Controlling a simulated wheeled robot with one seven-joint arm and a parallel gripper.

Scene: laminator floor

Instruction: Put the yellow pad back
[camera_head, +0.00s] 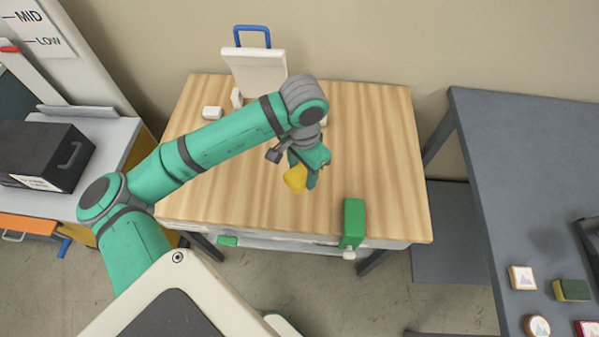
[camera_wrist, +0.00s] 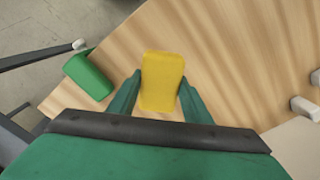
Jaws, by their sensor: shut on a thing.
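The yellow pad (camera_wrist: 161,82) is a small block with rounded corners. It sits between the two fingers of my gripper (camera_wrist: 158,103) in the wrist view, and the gripper is shut on it. In the head view the yellow pad (camera_head: 295,178) shows at the end of my gripper (camera_head: 303,172), over the middle of the wooden table (camera_head: 375,150). Part of the pad is hidden by the fingers. I cannot tell the exact height of the pad above the tabletop.
A green block (camera_head: 353,222) is at the table's front edge. A white stand with a blue handle (camera_head: 255,65) and small white pieces are at the back. A dark bench (camera_head: 530,150) at right holds several small pads. A black box (camera_head: 42,155) stands at left.

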